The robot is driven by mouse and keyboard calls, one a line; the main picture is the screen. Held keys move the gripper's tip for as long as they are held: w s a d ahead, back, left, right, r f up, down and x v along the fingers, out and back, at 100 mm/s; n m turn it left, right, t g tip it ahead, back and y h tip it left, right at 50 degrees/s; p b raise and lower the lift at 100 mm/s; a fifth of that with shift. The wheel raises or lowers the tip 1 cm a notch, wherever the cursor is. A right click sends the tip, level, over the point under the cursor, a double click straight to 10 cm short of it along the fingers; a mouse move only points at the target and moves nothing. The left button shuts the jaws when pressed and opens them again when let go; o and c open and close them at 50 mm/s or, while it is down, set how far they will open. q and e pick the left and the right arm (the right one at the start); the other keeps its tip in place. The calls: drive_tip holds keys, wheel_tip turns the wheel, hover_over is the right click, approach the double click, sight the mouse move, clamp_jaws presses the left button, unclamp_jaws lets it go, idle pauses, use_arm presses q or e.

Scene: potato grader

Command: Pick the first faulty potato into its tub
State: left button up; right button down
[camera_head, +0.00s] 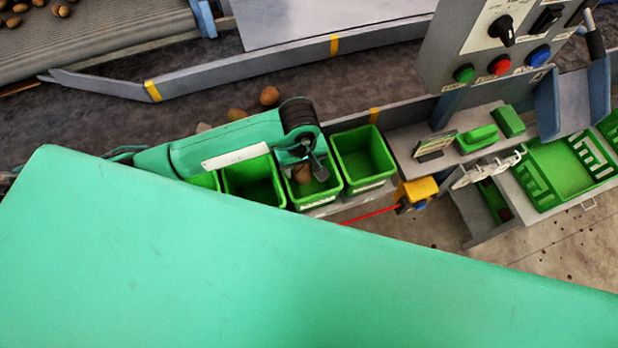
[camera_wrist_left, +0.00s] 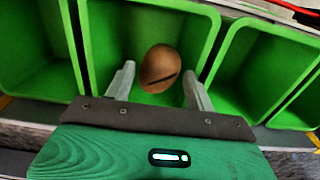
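A brown potato (camera_wrist_left: 160,68) with a dark slit is over or in a green tub (camera_wrist_left: 146,15); I cannot tell whether it rests on the bottom. In the head view the potato (camera_head: 302,173) shows just below my left gripper (camera_head: 308,160), over the tub (camera_head: 313,193), the third in the row. My left gripper (camera_wrist_left: 158,82) points down into that tub. Its two fingers are apart, one on each side of the potato, with a narrow gap visible on both sides. My right gripper is not in view.
Other green tubs (camera_head: 363,157) stand on both sides. Several potatoes, one clear (camera_head: 269,95), lie on the dark belt (camera_head: 390,60) behind my arm. A control box (camera_head: 490,45) and a green crate (camera_head: 565,165) are at right. A large green surface covers the foreground.

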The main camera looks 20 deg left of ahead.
use_arm(q)
drive_tip(key=shift+o, duration=1.3)
wheel_tip(320, 180, up, 14)
drive_tip(key=b, duration=0.3)
drive_tip(key=shift+b, duration=0.4)
drive_tip(key=shift+s+f, duration=0.1)
drive_tip(key=shift+f, duration=0.05)
